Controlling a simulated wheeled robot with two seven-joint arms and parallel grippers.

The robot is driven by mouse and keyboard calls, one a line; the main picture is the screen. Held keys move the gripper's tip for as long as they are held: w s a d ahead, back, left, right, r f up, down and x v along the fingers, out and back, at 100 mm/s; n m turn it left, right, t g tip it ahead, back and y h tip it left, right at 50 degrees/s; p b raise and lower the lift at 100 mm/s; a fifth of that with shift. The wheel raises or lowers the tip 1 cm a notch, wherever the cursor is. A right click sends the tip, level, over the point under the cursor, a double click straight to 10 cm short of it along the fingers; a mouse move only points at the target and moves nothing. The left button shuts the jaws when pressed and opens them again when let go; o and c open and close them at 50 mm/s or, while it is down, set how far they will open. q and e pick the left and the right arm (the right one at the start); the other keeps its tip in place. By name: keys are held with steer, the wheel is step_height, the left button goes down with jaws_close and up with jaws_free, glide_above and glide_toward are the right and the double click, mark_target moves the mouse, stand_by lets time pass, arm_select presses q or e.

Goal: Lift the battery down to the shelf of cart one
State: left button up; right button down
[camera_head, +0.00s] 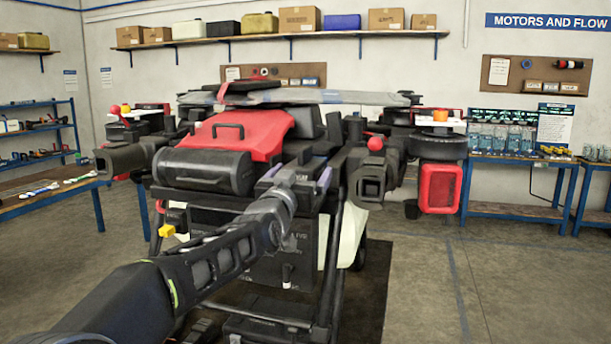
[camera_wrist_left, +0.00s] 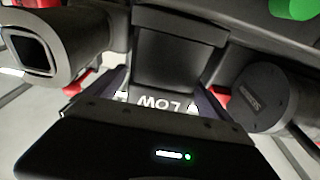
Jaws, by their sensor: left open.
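The drone has a red top cover (camera_head: 235,135) and a black cylinder (camera_head: 205,170) at its near side; it stands on a dark cart frame. My left gripper (camera_head: 297,170) is open at the drone's near side, right of the cylinder. In the left wrist view, my left gripper (camera_wrist_left: 160,88) has its fingers apart, with a dark block (camera_wrist_left: 180,50), possibly the battery, just beyond. Upside-down white letters LOW show between the fingers. I cannot tell whether the fingers touch the block. The cart's low shelf is mostly hidden by my left arm. My right gripper is not in view.
A black case (camera_head: 265,328) is low on the cart. Drone arms with a square tube end (camera_head: 372,187) and a red part (camera_head: 440,188) stick out to the right. Blue workbenches stand left and right. The floor (camera_head: 470,290) at right is clear.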

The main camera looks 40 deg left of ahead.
arm_select(q)
steer(key=shift+p+x, duration=0.35)
steer(key=shift+x, duration=1.2)
jaws_close()
steer(key=shift+s+r, duration=0.1)
steer(key=shift+r, duration=0.15)
